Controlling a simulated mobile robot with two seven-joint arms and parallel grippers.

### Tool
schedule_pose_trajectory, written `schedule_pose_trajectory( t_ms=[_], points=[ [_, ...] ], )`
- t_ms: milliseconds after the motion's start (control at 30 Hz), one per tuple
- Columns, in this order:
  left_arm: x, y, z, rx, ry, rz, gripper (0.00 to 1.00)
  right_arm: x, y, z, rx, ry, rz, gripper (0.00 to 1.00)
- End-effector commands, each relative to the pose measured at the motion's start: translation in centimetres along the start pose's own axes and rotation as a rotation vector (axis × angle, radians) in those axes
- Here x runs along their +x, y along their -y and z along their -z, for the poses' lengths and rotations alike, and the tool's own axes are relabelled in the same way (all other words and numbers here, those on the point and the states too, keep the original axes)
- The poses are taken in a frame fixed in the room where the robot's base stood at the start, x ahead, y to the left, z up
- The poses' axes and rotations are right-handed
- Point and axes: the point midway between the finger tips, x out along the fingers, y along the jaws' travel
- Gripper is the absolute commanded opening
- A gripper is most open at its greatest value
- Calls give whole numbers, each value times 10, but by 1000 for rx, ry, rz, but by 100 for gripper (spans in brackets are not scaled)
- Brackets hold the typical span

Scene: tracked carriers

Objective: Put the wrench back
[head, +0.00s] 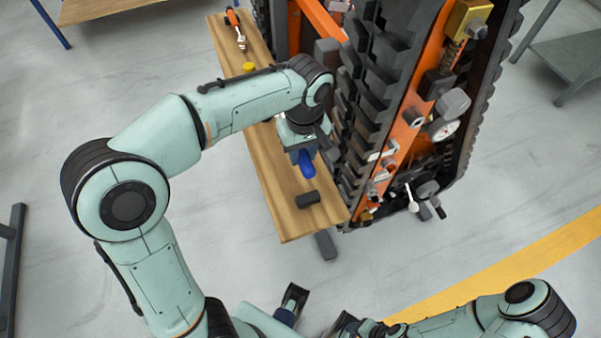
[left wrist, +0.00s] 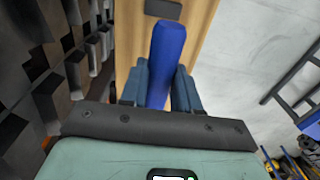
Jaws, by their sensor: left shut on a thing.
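My left gripper (head: 304,160) is over the wooden board (head: 268,190) and shut on a blue handle (head: 307,166). In the left wrist view the same blue handle (left wrist: 167,55) stands out between the two blue-grey fingers (left wrist: 160,88). The rest of the held tool is hidden, so I cannot tell from its shape whether it is the wrench. An orange-handled tool (head: 235,27) with a metal head lies at the far end of the board.
A dark block (head: 307,199) lies near the board's front end, and a small yellow thing (head: 249,67) is farther back. The tracked carrier (head: 400,90), with black tracks and an orange side panel, stands close along the board's right side. The floor left of the board is clear.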

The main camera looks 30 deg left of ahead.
Motion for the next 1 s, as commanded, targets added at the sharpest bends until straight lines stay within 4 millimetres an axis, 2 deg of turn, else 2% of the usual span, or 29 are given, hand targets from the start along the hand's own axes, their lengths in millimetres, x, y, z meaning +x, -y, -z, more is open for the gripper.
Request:
schedule_pose_trajectory(
  t_ms=[33, 200, 433, 600, 733, 933, 967, 1000],
  points=[
    [16, 0, -1, 1, 1, 4, 0, 4, -2, 0, 0, 1, 0, 53],
    [50, -1, -1, 0, 1, 3, 0, 9, -2, 2, 0, -5, 1, 53],
    [70, -2, -1, 0, 0, 1, 0, 11, -2, 4, -1, -10, 2, 53],
    [96, -2, -2, 0, 0, 2, 0, 14, -3, 6, -1, -16, 4, 53],
    [106, -3, -2, 1, -1, 0, 0, 15, -3, 7, -2, -19, 4, 53],
    [106, -3, -2, 0, 0, -1, 0, 15, -3, 7, -2, -20, 4, 53],
    [107, -2, -2, 0, 1, 1, 40, 15, -3, 7, -2, -20, 4, 53],
    [107, -2, -2, 0, 1, 1, 54, 15, -3, 7, -2, -20, 4, 53]
  ],
)
